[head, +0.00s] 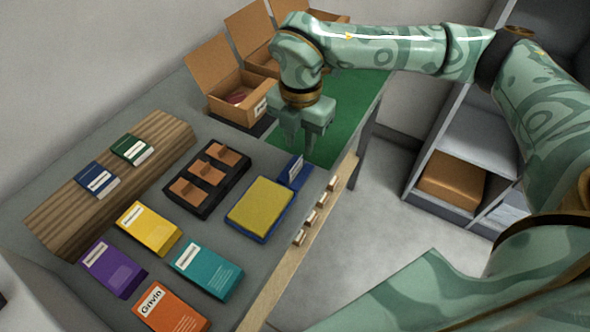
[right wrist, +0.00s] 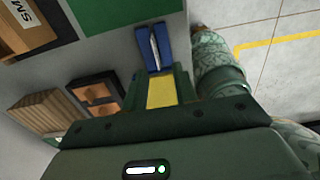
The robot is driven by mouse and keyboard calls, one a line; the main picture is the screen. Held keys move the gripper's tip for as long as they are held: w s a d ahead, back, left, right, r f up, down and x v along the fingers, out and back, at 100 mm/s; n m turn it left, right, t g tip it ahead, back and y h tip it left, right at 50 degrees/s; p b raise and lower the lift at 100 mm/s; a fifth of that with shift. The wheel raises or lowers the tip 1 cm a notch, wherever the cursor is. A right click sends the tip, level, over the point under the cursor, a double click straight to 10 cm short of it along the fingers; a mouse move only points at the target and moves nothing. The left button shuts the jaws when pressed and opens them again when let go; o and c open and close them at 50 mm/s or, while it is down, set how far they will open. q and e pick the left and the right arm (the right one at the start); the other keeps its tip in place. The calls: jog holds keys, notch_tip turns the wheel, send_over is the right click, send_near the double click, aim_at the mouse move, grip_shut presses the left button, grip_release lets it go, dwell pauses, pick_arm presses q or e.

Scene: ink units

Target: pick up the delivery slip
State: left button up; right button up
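A small blue holder (head: 293,172) stands at the back right of the yellow-topped blue tray. It has a pale label or slip on it, which I take for the delivery slip (head: 295,171). In the right wrist view the slip (right wrist: 154,48) is a thin white strip between the blue walls of the holder (right wrist: 141,46). My right gripper (head: 304,144) is over the green mat's near edge, behind and above the holder. Its two fingers are apart with nothing between them. In the right wrist view the gripper (right wrist: 163,80) points toward the holder. My left gripper is not in view.
The yellow-topped tray (head: 261,204) and a black rack (head: 207,179) are left of the holder. Open cartons (head: 226,85) stand behind, near the green mat (head: 345,125). Several coloured boxes (head: 208,266) lie in front. A wooden ledge (head: 280,279) with small blocks runs along the right edge.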

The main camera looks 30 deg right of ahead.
aim_at(298, 166)
jog(key=shift+f, duration=0.95)
jog(key=f, duration=0.1)
jog(key=f+b, duration=0.1)
jog(key=f, duration=0.1)
jog(key=f+b, duration=0.1)
jog(key=f, duration=0.1)
jog(key=shift+w+a+f, duration=0.2)
jog(key=shift+w, duration=0.2)
jog(key=shift+r, duration=0.1)
jog(key=shift+c, duration=0.9)
grip_shut()
